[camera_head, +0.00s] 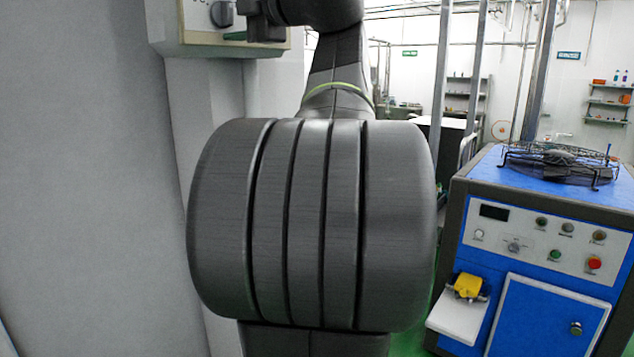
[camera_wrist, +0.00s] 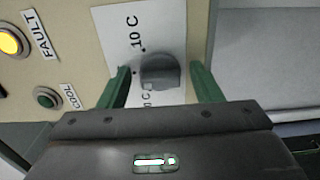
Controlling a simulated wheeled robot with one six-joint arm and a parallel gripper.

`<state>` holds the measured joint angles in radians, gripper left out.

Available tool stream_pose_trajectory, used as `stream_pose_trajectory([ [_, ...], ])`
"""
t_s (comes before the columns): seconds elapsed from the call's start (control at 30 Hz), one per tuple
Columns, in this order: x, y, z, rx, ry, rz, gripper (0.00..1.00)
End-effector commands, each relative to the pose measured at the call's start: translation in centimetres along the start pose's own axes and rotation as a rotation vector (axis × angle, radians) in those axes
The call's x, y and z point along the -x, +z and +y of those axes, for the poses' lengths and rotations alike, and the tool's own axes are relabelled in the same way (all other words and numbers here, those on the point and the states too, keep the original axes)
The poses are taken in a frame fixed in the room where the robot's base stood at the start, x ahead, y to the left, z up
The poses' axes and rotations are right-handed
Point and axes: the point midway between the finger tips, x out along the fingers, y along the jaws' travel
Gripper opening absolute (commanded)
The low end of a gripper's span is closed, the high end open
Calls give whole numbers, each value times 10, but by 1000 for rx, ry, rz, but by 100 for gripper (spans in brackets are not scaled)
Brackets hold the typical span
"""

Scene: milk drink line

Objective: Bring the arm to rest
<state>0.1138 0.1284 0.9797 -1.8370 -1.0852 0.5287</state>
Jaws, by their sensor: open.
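My gripper (camera_wrist: 158,70) shows in the wrist view with its two green fingers apart, one on each side of a dark grey knob (camera_wrist: 161,72). A gap shows beside each finger, and I cannot tell how deep the fingers reach around the knob. The knob sits on a white label plate marked "10 C" on a beige control box. In the head view the same knob (camera_head: 222,13) is at the top left, with a green finger (camera_head: 236,36) just below and right of it. My dark arm fills the middle of the head view and hides much behind it.
A blue machine (camera_head: 548,265) with buttons stands at the right. Metal posts (camera_head: 441,90) rise behind it.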

Motion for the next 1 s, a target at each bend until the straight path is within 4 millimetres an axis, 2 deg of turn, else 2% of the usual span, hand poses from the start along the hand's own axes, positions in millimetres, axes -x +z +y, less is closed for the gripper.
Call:
stream_pose_trajectory([
  [0.17,10,1,-1,0,0,-3,59],
  [1.0,123,1,-1,0,0,-4,59],
])
